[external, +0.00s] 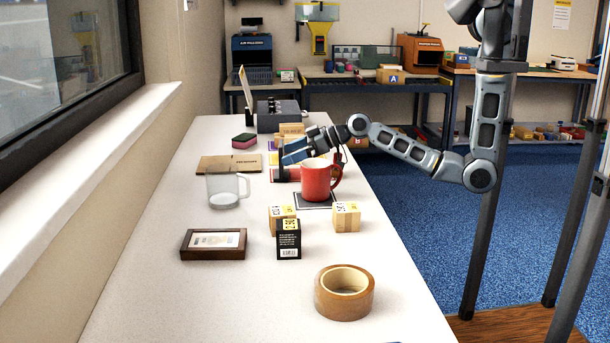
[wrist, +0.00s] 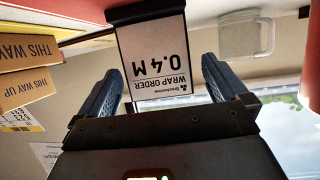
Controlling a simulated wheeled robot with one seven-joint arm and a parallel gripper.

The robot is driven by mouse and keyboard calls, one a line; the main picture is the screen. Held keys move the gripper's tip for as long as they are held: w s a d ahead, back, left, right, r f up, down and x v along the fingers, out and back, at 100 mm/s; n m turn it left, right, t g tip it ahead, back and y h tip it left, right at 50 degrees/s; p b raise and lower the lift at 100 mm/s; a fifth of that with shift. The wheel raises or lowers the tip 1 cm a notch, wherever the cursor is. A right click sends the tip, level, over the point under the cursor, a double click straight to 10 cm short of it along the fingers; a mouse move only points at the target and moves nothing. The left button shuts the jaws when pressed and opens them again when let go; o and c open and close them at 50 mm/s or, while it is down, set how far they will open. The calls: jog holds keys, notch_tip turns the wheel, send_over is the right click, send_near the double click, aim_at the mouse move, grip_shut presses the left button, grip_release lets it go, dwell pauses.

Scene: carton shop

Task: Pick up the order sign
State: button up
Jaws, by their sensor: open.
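The order sign (wrist: 155,55) is a white card with a black border, reading "WRAP ORDER 0.4 M" upside down in the wrist view, with a black strip along its upper edge there. My gripper (wrist: 160,66) is open, with one blue-grey finger on each side of the sign's lower part in that view. Visible gaps separate the fingers from the card. In the external view my gripper (external: 284,154) is low over the white table, behind the red mug. I cannot make out the order sign there.
A red mug (external: 318,182) stands close in front of my gripper; a frosted mug (external: 222,190) stands to its left. Small cartons (external: 346,218), a black box (external: 289,240), a framed card (external: 213,244) and a tape roll (external: 344,300) lie nearer. The table's near left is clear.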

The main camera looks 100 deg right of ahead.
aim_at(276, 174)
jog(key=p+x, duration=0.1)
jog(key=x, duration=0.4)
jog(key=shift+w+d+r, duration=0.15)
jog(key=shift+d, duration=0.05)
jog(key=c, duration=0.8)
